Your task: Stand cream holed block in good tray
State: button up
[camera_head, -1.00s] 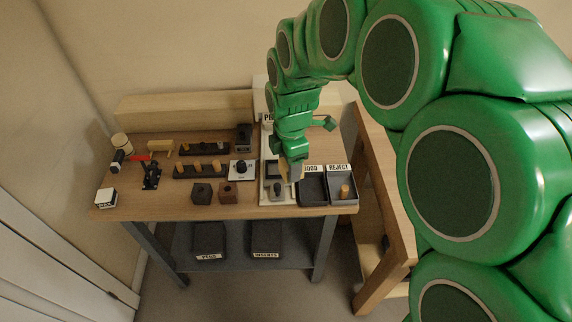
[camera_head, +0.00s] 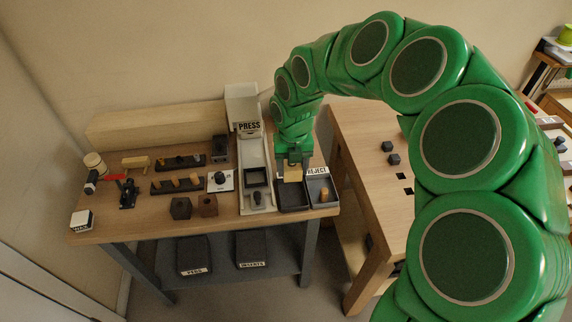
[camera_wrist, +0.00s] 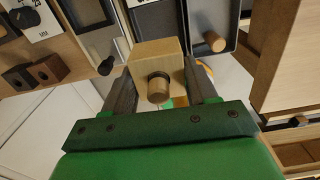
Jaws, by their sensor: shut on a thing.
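The cream holed block (camera_head: 293,175) is held between the jaws of my gripper (camera_head: 293,166), over the good tray (camera_head: 293,204). In the wrist view the block (camera_wrist: 150,56) sits between both fingers, with a round wooden peg (camera_wrist: 158,88) in its hole. The good tray is a dark, shallow tray; my gripper and the block hide its back part and its label. Whether the block touches the tray floor cannot be told.
The reject tray (camera_head: 315,198) adjoins on the right and holds a wooden peg (camera_head: 324,195). The press (camera_head: 249,127) and its pale track (camera_head: 245,199) lie to the left. Dark and brown holed blocks (camera_head: 181,208) and peg racks (camera_head: 177,184) stand further left.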

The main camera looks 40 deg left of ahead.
jog(key=shift+w+d+f, duration=0.1)
jog(key=shift+w+f, duration=0.05)
jog(key=shift+f, duration=0.15)
jog(key=shift+f, duration=2.95)
jog(key=shift+f, duration=1.95)
dwell(1.5)
jog(key=o, duration=1)
jog(key=c, duration=0.3)
jog(key=shift+o, duration=0.5)
jog(key=shift+r, duration=0.15)
